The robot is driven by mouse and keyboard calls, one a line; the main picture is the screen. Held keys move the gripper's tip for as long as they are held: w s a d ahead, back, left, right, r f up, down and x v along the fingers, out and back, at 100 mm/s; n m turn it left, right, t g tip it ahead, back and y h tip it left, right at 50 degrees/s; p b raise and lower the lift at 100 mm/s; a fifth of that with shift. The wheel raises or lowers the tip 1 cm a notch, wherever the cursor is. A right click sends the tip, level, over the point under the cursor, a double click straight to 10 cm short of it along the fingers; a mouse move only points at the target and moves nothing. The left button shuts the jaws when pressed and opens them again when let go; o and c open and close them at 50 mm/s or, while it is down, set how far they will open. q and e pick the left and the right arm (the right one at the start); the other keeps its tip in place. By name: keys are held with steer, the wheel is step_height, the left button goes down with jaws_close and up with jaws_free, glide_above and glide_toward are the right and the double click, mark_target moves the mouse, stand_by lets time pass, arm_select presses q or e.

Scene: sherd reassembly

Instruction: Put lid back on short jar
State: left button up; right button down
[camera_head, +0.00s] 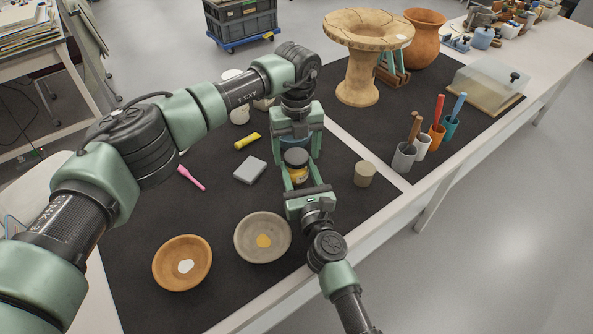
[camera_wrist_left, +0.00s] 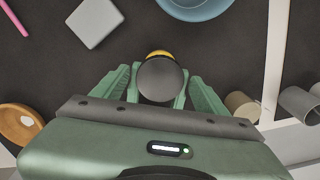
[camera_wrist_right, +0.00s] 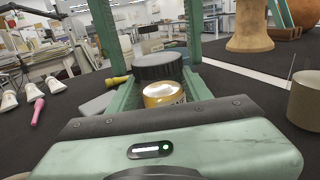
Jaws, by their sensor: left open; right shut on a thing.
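The short jar (camera_head: 298,176) is yellow and stands upright between the fingers of my right gripper (camera_head: 300,183), which is shut on it. In the right wrist view the jar (camera_wrist_right: 164,95) has a pale, shiny top part. The round dark lid (camera_head: 296,157) is on top of the jar; I cannot tell whether it is fully seated. It also shows in the right wrist view (camera_wrist_right: 158,67) and from above in the left wrist view (camera_wrist_left: 160,79). My left gripper (camera_head: 296,149) points down, open, its fingers on either side of the lid.
A tan cylinder (camera_head: 365,174) stands close right of the jar. A grey block (camera_head: 250,171), yellow tube (camera_head: 247,141) and pink tool (camera_head: 191,178) lie left. An orange bowl (camera_head: 182,263) and grey bowl (camera_head: 262,237) sit in front. A wooden stand (camera_head: 358,82) is behind.

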arm_select(q)
steer(key=c, duration=1.5)
steer(key=shift+o, duration=0.2)
steer(key=m, duration=0.3)
steer(key=o, duration=1.5)
steer(key=shift+o, duration=0.2)
steer(key=shift+r, duration=2.3)
